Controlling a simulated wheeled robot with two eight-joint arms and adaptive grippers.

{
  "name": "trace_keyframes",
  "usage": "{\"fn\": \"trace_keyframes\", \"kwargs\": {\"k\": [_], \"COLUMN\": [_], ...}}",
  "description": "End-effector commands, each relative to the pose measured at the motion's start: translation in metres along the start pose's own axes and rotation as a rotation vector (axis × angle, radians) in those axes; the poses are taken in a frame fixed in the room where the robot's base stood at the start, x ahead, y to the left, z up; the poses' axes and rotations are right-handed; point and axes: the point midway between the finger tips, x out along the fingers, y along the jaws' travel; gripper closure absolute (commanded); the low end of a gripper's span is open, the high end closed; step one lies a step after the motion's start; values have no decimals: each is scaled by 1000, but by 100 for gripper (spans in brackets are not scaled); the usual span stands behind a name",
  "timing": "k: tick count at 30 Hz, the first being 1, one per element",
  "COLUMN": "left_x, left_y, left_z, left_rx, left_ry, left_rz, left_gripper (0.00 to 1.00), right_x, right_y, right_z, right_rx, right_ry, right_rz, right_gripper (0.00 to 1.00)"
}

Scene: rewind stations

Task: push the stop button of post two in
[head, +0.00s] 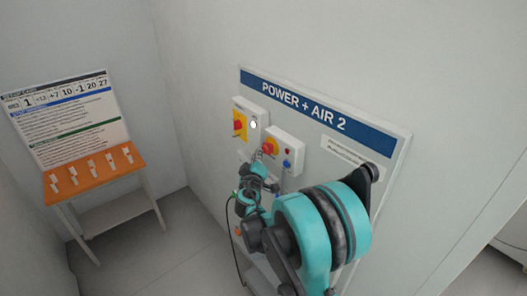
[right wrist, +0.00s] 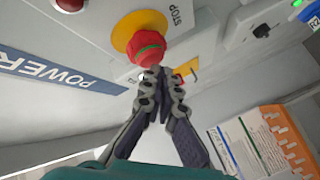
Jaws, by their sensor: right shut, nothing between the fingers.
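The stop button is a red mushroom head on a yellow ring with the word STOP beside it. In the right wrist view the stop button (right wrist: 146,46) sits just beyond my fingertips; in the head view the stop button (head: 269,146) is on the right-hand white box of the panel marked POWER + AIR 2 (head: 380,148). My right gripper (right wrist: 161,73) is shut and empty, fingertips together at the button's edge. I cannot tell whether they touch it. In the head view my right gripper (head: 260,157) partly covers the box. My left gripper is out of view.
Left of the stop box is a box with a red-and-yellow switch (head: 239,124). A blue button (head: 287,163) and a small red one sit right of the stop button. An orange-topped stand (head: 120,166) with a setup card (head: 68,122) stands left. Floor between is clear.

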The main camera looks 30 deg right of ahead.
Motion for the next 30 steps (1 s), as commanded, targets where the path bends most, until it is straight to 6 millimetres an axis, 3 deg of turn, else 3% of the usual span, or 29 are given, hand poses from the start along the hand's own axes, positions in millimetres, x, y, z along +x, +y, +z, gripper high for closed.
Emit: {"fn": "trace_keyframes", "kwargs": {"k": [30], "left_x": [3], "left_y": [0], "left_z": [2], "left_rx": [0], "left_ry": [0], "left_rz": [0], "left_gripper": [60], "right_x": [9], "right_y": [7], "right_z": [7], "right_rx": [0], "right_ry": [-2], "right_rz": [1], "right_gripper": [100]}}
